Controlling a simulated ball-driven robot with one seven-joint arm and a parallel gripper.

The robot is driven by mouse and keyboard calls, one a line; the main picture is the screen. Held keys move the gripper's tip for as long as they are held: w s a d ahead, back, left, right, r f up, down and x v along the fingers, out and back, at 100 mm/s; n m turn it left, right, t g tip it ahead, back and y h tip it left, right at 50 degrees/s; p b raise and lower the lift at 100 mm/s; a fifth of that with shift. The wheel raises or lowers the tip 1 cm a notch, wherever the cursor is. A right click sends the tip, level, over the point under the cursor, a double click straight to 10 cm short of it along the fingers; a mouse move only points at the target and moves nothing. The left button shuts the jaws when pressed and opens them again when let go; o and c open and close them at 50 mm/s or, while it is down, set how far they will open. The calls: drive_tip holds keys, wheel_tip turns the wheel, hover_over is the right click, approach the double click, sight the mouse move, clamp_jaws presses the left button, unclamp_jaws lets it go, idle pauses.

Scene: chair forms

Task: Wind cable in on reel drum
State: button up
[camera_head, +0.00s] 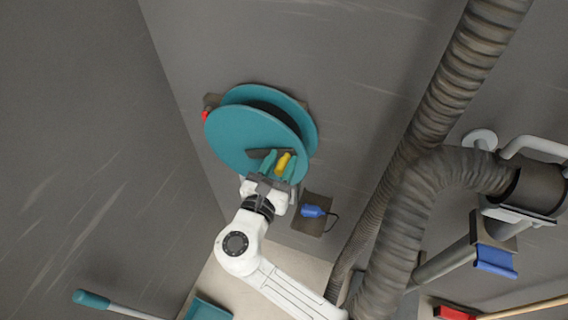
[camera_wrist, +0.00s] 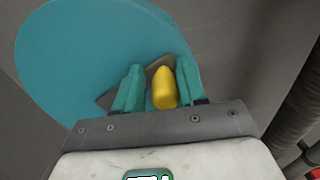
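The reel drum (camera_head: 243,139) has two teal round discs with a dark gap between them. It also fills much of the wrist view (camera_wrist: 85,55). A yellow crank handle (camera_head: 283,162) stands on a dark crank arm (camera_wrist: 110,98) near the disc's lower edge. My gripper (camera_head: 279,164) is at the handle, its teal fingers on either side of it. In the wrist view, the yellow handle (camera_wrist: 164,90) lies close to the right finger, with a small gap to the left finger. My gripper is open around the handle. No wound cable can be made out on the drum.
A blue plug (camera_head: 313,211) with a short dark cord is on a brown plate right of my arm. Thick ribbed hoses (camera_head: 410,190) run along the right. A blue-ended fixture (camera_head: 496,259) and a teal-handled tool (camera_head: 92,299) are lower down. Grey surface left of the reel is clear.

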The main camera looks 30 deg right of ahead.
drive_tip(key=shift+a+f, duration=0.1)
drive_tip(key=r+p, duration=0.1)
drive_tip(key=w+a+r+p, duration=0.1)
drive_tip(key=w+r+p, duration=0.1)
drive_tip(key=shift+w+a+r, duration=0.15)
drive_tip(key=shift+a+r, duration=0.15)
drive_tip(key=shift+r, duration=0.05)
drive_tip(key=shift+w+a, duration=0.1)
drive_tip(key=shift+w+a+r, duration=0.3)
drive_tip(key=shift+w+a, duration=0.1)
drive_tip(key=shift+w, duration=0.2)
drive_tip(key=shift+w+a+r, duration=0.25)
drive_tip(key=shift+w+a, duration=0.2)
drive_tip(key=shift+w, duration=0.1)
drive_tip(key=shift+w+a+r, duration=0.3)
drive_tip(key=shift+w+a, duration=0.1)
drive_tip(key=shift+w, duration=0.2)
